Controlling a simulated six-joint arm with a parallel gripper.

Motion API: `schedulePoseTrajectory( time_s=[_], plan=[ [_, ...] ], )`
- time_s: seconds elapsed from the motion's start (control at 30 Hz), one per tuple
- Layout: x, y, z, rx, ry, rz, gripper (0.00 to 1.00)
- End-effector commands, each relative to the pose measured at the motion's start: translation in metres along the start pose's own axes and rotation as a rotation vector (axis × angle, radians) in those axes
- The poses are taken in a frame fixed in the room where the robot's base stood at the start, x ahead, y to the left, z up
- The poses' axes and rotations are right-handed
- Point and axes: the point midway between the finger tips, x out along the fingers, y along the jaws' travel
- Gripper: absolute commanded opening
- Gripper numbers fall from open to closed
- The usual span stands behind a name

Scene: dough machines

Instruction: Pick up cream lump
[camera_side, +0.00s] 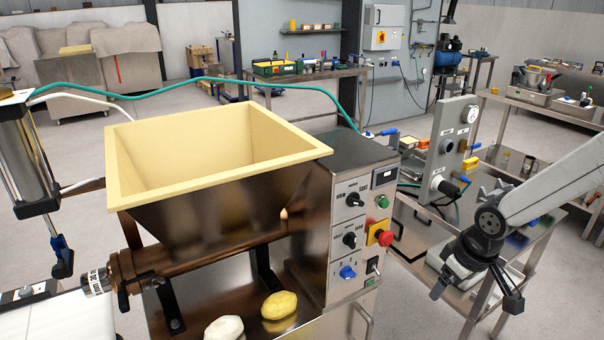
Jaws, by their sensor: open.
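The cream lump (224,328), pale and rounded, lies on the metal shelf below the hopper, at the bottom edge of the view, where its lower part is cut off. A yellow lump (279,305) lies just right of it and a little farther back. My gripper (475,296) hangs at the right of the view, well to the right of both lumps. It is open and touches neither lump. No object shows between its fingers.
The dough machine's cream-coloured hopper (215,192) rises above the shelf. Its control box (355,225), with knobs and a red button, stands between the lumps and my gripper. A metal cart (425,225) stands behind my gripper. A white belt (75,318) lies at lower left.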

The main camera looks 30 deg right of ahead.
Motion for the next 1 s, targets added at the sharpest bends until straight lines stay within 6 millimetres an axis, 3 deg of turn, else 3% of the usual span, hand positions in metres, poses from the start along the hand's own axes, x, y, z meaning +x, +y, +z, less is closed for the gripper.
schedulePoseTrajectory(
  time_s=[0.17,0.37,0.7,1.0],
  plan=[
    [0.003,-0.005,-0.010,0.041,0.002,-0.010,0.87],
    [0.012,-0.026,-0.043,0.193,0.006,-0.046,0.87],
    [0.048,-0.097,-0.122,0.617,-0.016,-0.152,0.87],
    [0.086,-0.169,-0.168,0.966,-0.078,-0.238,0.87]
  ],
)
